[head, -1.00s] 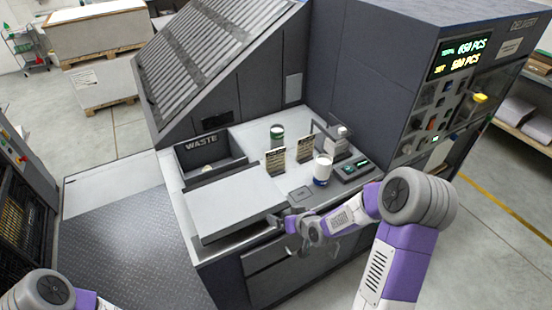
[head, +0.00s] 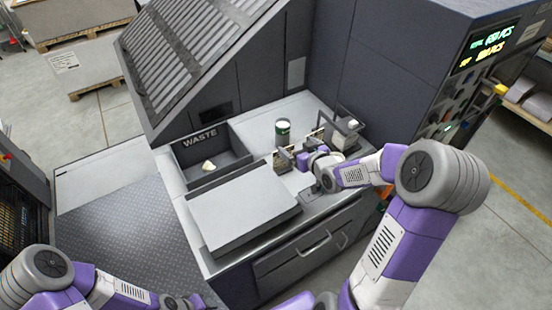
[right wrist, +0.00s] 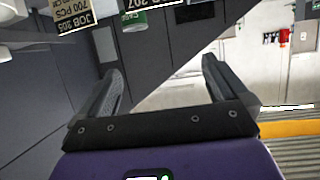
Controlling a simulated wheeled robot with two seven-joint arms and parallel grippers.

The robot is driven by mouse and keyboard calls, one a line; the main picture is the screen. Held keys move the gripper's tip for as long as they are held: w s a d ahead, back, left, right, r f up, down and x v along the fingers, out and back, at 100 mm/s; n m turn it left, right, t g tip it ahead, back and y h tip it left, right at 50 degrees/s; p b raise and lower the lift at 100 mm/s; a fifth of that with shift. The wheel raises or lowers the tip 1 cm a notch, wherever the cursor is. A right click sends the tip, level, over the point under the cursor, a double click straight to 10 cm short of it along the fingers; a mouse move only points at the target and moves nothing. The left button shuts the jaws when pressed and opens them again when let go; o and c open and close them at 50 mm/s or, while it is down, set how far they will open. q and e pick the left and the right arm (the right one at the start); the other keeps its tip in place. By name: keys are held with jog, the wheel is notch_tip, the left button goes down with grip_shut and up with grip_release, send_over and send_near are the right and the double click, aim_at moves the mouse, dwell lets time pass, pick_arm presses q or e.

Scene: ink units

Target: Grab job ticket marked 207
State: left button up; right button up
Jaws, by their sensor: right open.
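In the right wrist view, one ticket (right wrist: 75,14) reads JOB 203, 700 PCS.
A green can (head: 282,132) stands behind the tickets. The waste bin (head: 226,166) holds a pale scrap (head: 208,165). A raised grey plate (head: 240,210) lies in front of the bin. A small device (head: 345,133) stands right of the tickets.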

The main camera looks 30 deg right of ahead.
notch_tip(320, 180, down, 7)
jog(key=b, duration=0.7)
jog(key=r+x, duration=0.1)
jog(key=x, duration=0.7)
jog(key=shift+w+p, duration=0.3)
jog(key=shift+f, duration=0.1)
jog(key=shift+c, duration=0.2)
jog(key=c, duration=1)
